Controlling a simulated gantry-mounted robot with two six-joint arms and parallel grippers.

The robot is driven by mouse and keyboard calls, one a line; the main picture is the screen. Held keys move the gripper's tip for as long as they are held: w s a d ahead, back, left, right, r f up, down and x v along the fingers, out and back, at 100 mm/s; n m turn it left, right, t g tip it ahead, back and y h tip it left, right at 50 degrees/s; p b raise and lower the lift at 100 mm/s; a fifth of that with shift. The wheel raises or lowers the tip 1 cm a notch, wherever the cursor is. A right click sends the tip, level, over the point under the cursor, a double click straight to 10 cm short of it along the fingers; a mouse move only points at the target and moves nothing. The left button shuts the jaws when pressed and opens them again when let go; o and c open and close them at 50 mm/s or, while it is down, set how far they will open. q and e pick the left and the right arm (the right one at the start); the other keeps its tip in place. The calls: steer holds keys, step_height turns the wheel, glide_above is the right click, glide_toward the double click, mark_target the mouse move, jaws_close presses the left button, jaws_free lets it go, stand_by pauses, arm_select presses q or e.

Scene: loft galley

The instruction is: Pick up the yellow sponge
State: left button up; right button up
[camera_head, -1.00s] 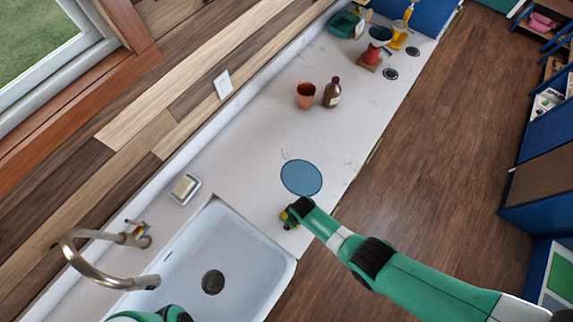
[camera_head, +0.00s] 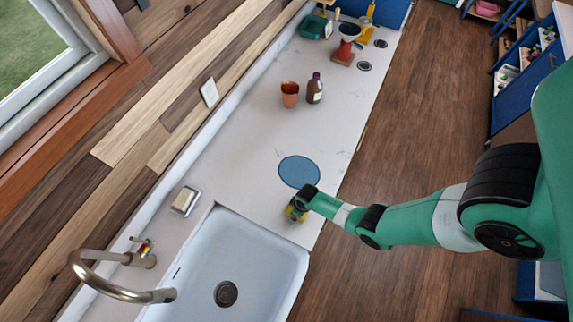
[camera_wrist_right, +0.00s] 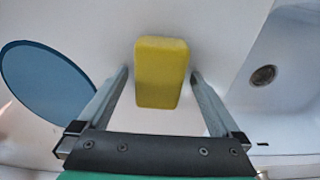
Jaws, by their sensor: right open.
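The yellow sponge (camera_wrist_right: 161,72) is a block with rounded edges. In the right wrist view it lies between the two fingers of my right gripper (camera_wrist_right: 160,78), with a gap showing on each side. The gripper is open. In the head view my right gripper (camera_head: 297,208) is over the counter strip between the sink and a blue round mat, and only a little yellow of the sponge (camera_head: 291,213) shows under it. My left gripper is not in view.
The blue round mat (camera_head: 299,171) lies flat beside the gripper. The white sink (camera_head: 255,258) is close on the other side. A soap dish (camera_head: 185,200), a faucet (camera_head: 120,290), a copper-coloured cup (camera_head: 290,94) and a brown bottle (camera_head: 314,89) stand farther off.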

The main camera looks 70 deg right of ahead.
steer(key=shift+f, duration=0.2)
stand_by(0.4)
steer(key=c, duration=1.3)
